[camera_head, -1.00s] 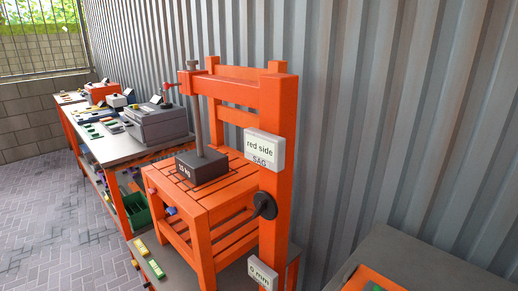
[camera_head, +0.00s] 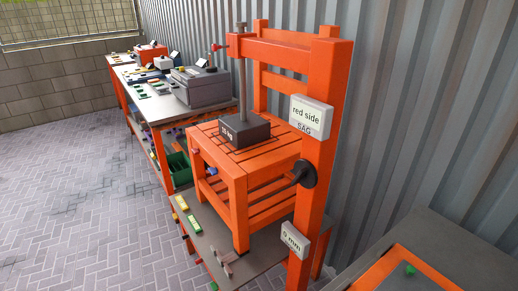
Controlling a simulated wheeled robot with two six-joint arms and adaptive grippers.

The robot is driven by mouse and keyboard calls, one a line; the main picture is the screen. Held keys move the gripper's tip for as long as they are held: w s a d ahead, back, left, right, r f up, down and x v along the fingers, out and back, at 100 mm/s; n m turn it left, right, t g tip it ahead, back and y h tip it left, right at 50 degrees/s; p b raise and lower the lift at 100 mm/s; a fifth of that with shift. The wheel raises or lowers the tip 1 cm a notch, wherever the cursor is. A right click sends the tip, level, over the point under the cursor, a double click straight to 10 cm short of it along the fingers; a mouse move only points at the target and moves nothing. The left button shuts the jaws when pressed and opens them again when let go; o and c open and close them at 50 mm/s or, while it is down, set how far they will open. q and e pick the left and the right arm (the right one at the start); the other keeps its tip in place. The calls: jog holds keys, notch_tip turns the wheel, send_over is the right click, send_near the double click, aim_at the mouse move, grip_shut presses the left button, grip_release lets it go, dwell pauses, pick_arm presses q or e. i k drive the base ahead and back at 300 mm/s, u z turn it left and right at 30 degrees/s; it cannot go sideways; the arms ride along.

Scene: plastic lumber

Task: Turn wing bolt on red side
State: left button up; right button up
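An orange frame (camera_head: 325,150) stands around a slatted orange stand (camera_head: 232,165). A white "red side SAG" sign (camera_head: 311,115) is on its near post. Below the sign, a dark handle (camera_head: 298,173) sits by a black disc (camera_head: 309,174) on the post. A small red knob (camera_head: 216,47) sticks out at the top left of the frame. A small red piece (camera_head: 196,151) and a blue piece (camera_head: 212,170) show on the stand's left side. I cannot tell which of these is the wing bolt. Neither gripper is in view.
A dark weight block (camera_head: 244,128) with a rod rests on the stand. A "0 mm" sign (camera_head: 294,240) is low on the post. A grey bench (camera_head: 455,240) is at bottom right. A corrugated wall (camera_head: 430,90) stands behind. Paving (camera_head: 80,200) at left is clear.

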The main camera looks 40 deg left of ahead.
aim_at(195, 151)
jog(key=z, duration=0.05)
jog(key=k, duration=1.1)
jog(key=u, duration=1.05)
jog(key=i, duration=0.75)
jog(key=u, duration=0.95)
jog(key=k, duration=1.25)
jog(key=u, duration=0.85)
jog(key=i, duration=1.5)
jog(key=u, duration=0.25)
jog(key=i, duration=1.75)
jog(key=z, duration=0.55)
jog(key=i, duration=1.05)
jog(key=z, duration=0.6)
